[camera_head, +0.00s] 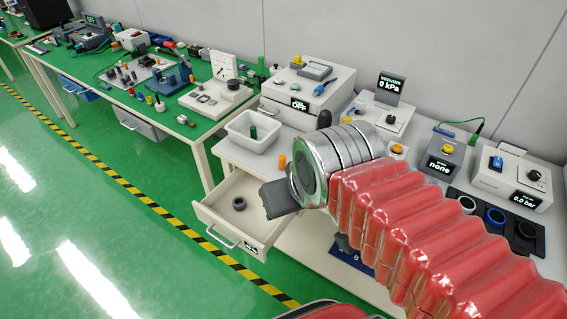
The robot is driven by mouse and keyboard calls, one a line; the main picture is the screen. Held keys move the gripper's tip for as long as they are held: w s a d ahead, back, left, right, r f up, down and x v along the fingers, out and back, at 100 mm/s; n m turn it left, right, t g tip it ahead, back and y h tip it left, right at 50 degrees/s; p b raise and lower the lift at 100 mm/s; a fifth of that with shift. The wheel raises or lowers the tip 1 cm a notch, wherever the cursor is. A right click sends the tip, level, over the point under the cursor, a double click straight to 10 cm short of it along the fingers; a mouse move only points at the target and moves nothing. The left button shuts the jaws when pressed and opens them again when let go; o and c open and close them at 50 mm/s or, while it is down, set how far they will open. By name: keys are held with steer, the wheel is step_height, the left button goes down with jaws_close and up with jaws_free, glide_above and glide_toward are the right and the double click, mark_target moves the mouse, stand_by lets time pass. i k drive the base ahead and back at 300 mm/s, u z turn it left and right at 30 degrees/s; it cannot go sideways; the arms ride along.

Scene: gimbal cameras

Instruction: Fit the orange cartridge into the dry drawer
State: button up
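A small orange cylinder (282,162), which looks like the orange cartridge, stands upright on the white bench just behind the open drawer. The pulled-out drawer (213,213) is cream-coloured and holds a dark ring (239,203). Its front label is too small to read, so I cannot tell if it is the dry drawer. My gripper (278,198) shows as a dark block at the end of the metal wrist, over the drawer's right side. The wrist hides most of it, and I cannot see whether it grips anything.
A white bin (236,138) with a green cylinder (253,132) stands behind the drawer. A white box reading OFF (280,112) is at the back. A vacuum display (391,86) and a pressure unit (510,180) stand to the right. The green floor left of the drawer is clear.

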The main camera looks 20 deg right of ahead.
mark_target(235, 209)
steer(key=z, duration=0.35)
steer(key=i, duration=0.5)
steer(key=z, duration=2.35)
steer(key=k, duration=0.2)
steer(key=z, duration=0.05)
